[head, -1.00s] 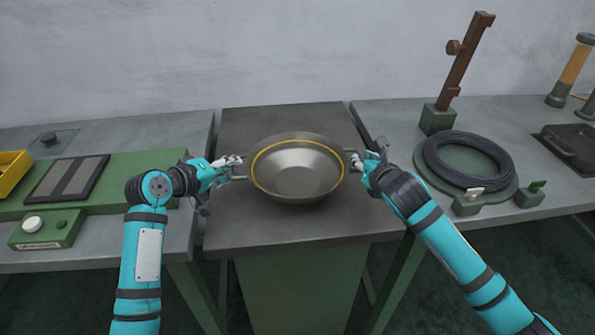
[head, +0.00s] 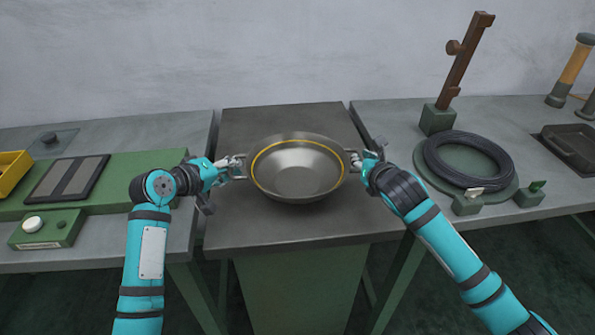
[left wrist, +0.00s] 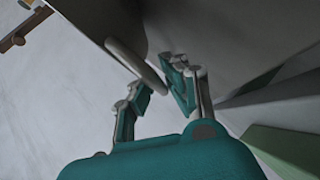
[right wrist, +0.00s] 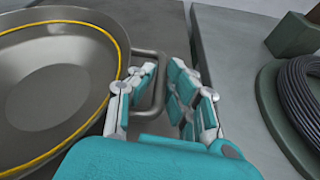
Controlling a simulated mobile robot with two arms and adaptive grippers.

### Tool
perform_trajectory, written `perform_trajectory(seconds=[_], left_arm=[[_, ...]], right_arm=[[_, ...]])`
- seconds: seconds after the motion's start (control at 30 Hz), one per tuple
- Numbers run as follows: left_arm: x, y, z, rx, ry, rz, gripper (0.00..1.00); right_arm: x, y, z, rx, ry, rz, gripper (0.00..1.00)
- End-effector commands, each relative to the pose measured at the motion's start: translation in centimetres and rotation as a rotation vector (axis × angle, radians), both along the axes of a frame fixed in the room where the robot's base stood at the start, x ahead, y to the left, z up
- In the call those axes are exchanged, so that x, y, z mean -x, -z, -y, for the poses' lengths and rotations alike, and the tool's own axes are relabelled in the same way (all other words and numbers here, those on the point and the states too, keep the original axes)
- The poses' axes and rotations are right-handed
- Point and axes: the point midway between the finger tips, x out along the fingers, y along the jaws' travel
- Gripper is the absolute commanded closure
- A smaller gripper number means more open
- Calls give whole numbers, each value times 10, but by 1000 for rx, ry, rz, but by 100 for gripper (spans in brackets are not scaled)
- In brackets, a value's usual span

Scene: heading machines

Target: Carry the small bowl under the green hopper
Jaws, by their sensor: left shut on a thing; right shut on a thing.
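The metal bowl (head: 298,175) with a yellow line inside its rim is upright over the dark grey top of the middle stand. I cannot tell whether it touches the top. My left gripper (head: 238,166) is shut on the bowl's left handle; in the left wrist view its fingers (left wrist: 160,88) are at the handle loop. My right gripper (head: 358,161) is shut on the right handle; in the right wrist view its fingers (right wrist: 158,90) are on either side of the handle bar (right wrist: 155,95). I see no green hopper that I can make out.
The middle stand's top (head: 270,225) is bare in front of the bowl. A green panel (head: 125,175) and a yellow bin (head: 12,172) are on the left table. A black cable coil (head: 468,158) and a brown post (head: 462,65) stand on the right table.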

Motion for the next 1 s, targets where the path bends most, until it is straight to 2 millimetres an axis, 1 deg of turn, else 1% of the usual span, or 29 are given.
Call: perform_trajectory(seconds=[0.27,0.37,0.6,0.7,0.8,1.0], left_arm=[[0,-8,1,0,4,7,100],[0,-15,1,0,4,7,100],[0,-42,2,0,4,6,100],[0,-50,2,0,4,6,100],[0,-54,2,0,5,6,100],[0,-52,2,0,5,6,100]], right_arm=[[0,-7,-1,-1,-2,3,100],[0,-14,-1,-1,-2,3,100],[0,-41,-1,-2,-2,2,100],[0,-49,-1,-2,-2,1,100],[0,-52,-1,-2,-2,1,100],[0,-51,-1,-2,-2,1,100]])
